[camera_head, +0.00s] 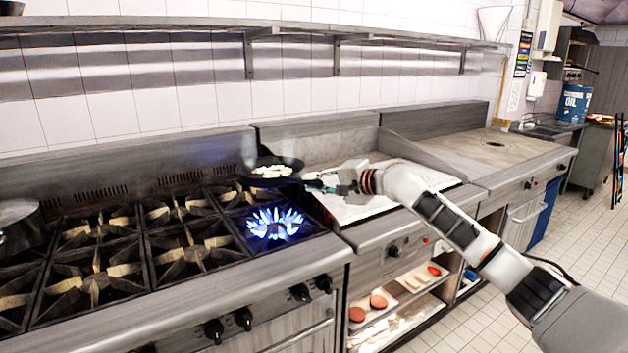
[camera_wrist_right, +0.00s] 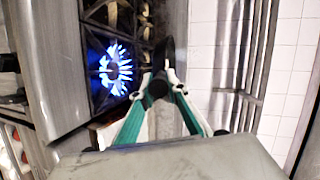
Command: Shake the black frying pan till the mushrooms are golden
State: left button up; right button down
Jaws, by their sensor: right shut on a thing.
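The black frying pan (camera_head: 246,168) is at the back right of the stove, behind the lit burner's blue flame (camera_head: 275,223) in the picture. It looks raised; its exact height over the grates is hard to tell. Pale, whitish mushroom pieces (camera_head: 271,171) lie in it, with no clear golden colour. My right gripper (camera_head: 314,184) is shut on the pan's handle, to the right of the pan. In the right wrist view, the green-sided fingers (camera_wrist_right: 158,84) close around the dark handle, and the flame (camera_wrist_right: 115,67) shows to the left. My left gripper is out of view.
A pot (camera_head: 18,226) stands at the stove's left edge. Several unlit burners (camera_head: 95,280) lie between. A flat griddle (camera_head: 350,208) is under my right forearm. A long wall shelf (camera_head: 300,30) runs above the stove. Open shelves (camera_head: 385,312) below hold plates and reddish food.

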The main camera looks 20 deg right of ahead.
notch_tip(320, 180, down, 16)
jog(key=b, duration=0.5)
dwell(3.2)
dwell(3.6)
